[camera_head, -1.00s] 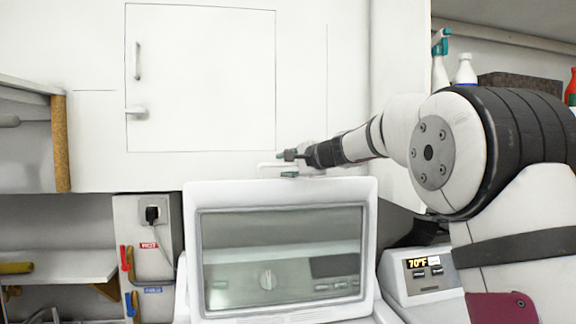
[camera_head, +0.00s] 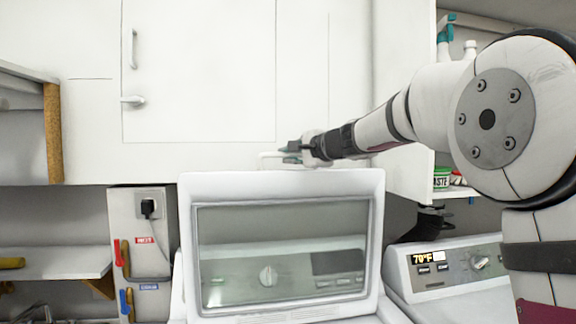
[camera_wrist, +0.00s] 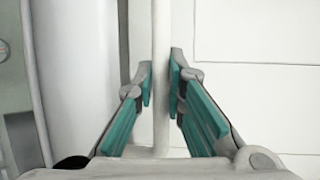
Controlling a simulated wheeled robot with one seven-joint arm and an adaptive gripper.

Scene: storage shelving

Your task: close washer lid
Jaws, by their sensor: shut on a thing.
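The washer lid (camera_head: 187,245) stands raised, a white frame with a glass window. In the wrist view the bar (camera_wrist: 161,60) runs upright between the teal finger pads. The washer's tub opening is not in view.
A white wall cabinet (camera_head: 200,70) with a handle stands behind the lid. A second machine with a lit display (camera_head: 440,268) is at the right. A power outlet (camera_head: 149,208) and a shelf (camera_head: 60,262) are at the left.

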